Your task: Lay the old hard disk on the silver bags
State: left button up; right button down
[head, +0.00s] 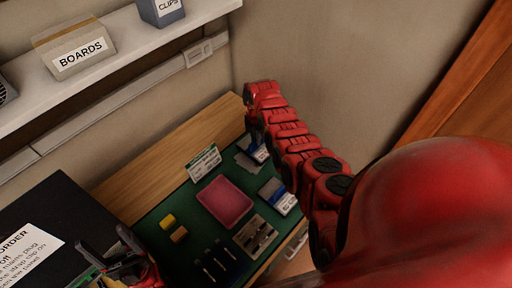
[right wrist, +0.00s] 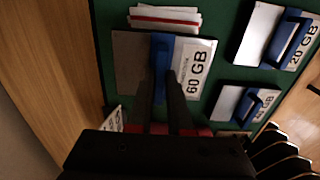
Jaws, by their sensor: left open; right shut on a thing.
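My right gripper (right wrist: 163,95) is shut on the blue handle of a hard disk marked 60 GB (right wrist: 197,70), with a grey body and a white label. In the head view this disk (head: 260,153) shows below my right arm's end, at the back right of the green mat. A grey patch that looks like the silver bags (head: 245,164) shows beside and partly below it. I cannot tell whether the disk touches it. In the right wrist view my fingers hide this part. My left gripper (head: 122,262) is open and empty at the lower left.
More blue-handled disks, one marked 20 GB (right wrist: 295,42) and a smaller one (right wrist: 245,103), lie nearby. A red-and-white stack (right wrist: 165,18) lies beside the held disk. A pink tray (head: 224,202), a sign (head: 204,163), yellow blocks (head: 168,221) and tools share the mat.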

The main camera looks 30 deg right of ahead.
jog(key=shift+f+b, duration=1)
jog(key=shift+f, duration=0.4)
jog(key=shift+f, duration=0.1)
jog(key=c, duration=0.8)
grip_release()
jog(key=shift+s, duration=0.1)
jog(key=shift+c, duration=0.2)
